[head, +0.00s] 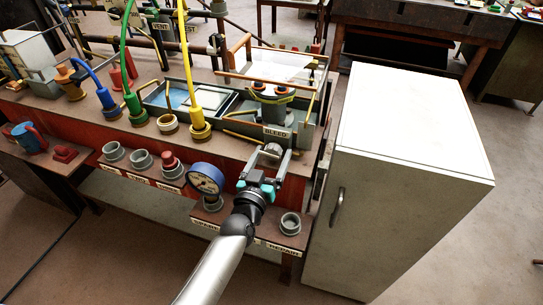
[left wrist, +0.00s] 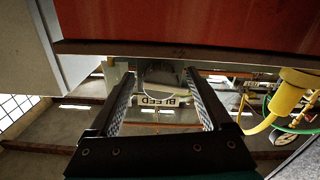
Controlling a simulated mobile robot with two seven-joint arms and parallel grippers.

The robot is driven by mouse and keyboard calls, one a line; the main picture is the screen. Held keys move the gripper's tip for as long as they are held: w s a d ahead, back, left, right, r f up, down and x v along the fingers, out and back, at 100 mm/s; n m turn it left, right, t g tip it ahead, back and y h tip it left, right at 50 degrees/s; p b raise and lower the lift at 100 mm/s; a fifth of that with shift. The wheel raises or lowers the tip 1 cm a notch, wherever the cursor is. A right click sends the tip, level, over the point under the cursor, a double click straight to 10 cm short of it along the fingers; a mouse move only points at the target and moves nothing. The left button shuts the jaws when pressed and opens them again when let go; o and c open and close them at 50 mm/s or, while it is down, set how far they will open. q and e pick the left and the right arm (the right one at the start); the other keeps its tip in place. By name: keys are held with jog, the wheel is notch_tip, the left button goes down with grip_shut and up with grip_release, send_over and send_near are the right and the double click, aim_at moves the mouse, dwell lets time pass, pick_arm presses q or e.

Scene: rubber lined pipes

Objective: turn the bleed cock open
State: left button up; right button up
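The white BLEED label (head: 275,133) is on the edge of the bench beyond my left gripper (head: 264,165). A grey rounded knob (head: 272,150), which appears to be the bleed cock, sits below the label, between the fingers. In the left wrist view the BLEED label (left wrist: 160,101) shows upside down and the grey knob (left wrist: 162,78) lies between the two fingers. My left gripper (left wrist: 160,95) is open, with a gap to the knob on both sides as far as I can tell. My right gripper is in neither view.
A blue-rimmed gauge (head: 206,179) stands close to the left of my gripper. A grey socket (head: 290,223) is to its right. A white cabinet (head: 410,120) stands right of the bench. Yellow (head: 199,125) and green (head: 136,112) hoses rise behind.

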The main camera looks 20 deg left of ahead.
pick_arm(q)
grip_shut()
jog(key=shift+n, duration=0.8)
grip_release()
dwell(0.3)
jog(key=s+p, duration=0.1)
jog(key=s, duration=1.4)
jog(key=shift+s+a+p, duration=0.15)
jog(key=shift+a+p, duration=0.05)
jog(key=shift+p, duration=0.1)
